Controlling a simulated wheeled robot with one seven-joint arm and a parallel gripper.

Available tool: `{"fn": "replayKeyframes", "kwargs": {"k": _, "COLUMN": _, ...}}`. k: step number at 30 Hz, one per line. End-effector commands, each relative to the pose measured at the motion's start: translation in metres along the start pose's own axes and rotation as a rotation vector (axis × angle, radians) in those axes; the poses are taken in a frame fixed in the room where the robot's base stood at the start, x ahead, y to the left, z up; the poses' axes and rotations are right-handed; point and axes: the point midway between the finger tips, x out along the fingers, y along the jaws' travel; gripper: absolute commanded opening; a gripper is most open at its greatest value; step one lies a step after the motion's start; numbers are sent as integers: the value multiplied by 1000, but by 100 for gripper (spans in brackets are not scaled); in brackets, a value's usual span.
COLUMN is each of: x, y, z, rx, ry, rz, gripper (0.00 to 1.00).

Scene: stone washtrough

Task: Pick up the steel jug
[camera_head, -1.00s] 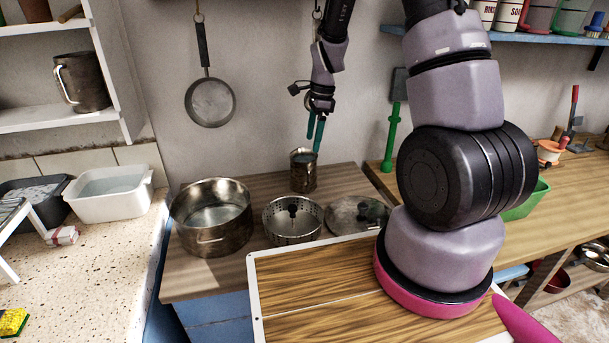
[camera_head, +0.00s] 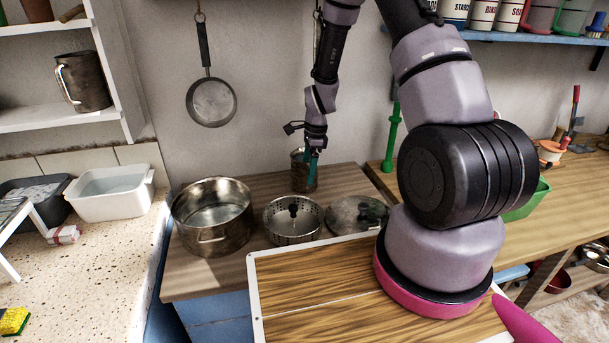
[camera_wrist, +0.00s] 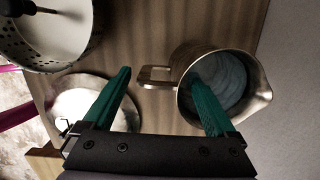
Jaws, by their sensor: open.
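The steel jug (camera_head: 298,181) stands upright on the wooden counter (camera_head: 345,179) near the back wall. In the wrist view the jug (camera_wrist: 250,85) is seen from above, with its spout to the right, its handle (camera_wrist: 152,77) to the left and a grey-blue interior. My gripper (camera_head: 312,170) is open with green fingers and is down at the jug's top. In the wrist view my gripper (camera_wrist: 161,80) has its right finger over or inside the jug's mouth and its left finger outside, beyond the handle. The handle lies between the fingers. Whether a finger touches the jug cannot be told.
A large steel pot (camera_head: 213,232), a perforated pan (camera_head: 292,232) and a round lid (camera_head: 357,213) stand in front of the jug. A frying pan (camera_head: 211,103) hangs on the wall. Another metal jug (camera_head: 86,82) sits on the left shelf. A green post (camera_head: 391,140) stands to the right.

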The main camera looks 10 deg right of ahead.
Motion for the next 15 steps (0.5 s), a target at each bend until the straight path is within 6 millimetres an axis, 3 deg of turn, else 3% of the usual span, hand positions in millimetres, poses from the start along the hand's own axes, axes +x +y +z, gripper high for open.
{"fn": "replayKeyframes", "kwargs": {"k": 4, "x": 0, "y": 0, "z": 0, "rx": 0, "ry": 0, "rz": -1, "gripper": 92}}
{"fn": "replayKeyframes", "kwargs": {"k": 11, "x": -1, "y": 0, "z": 0, "rx": -1, "ry": 0, "rz": -1, "gripper": 4}}
{"fn": "replayKeyframes", "kwargs": {"k": 15, "x": -1, "y": -1, "z": 0, "rx": -1, "ry": 0, "rz": -3, "gripper": 0}}
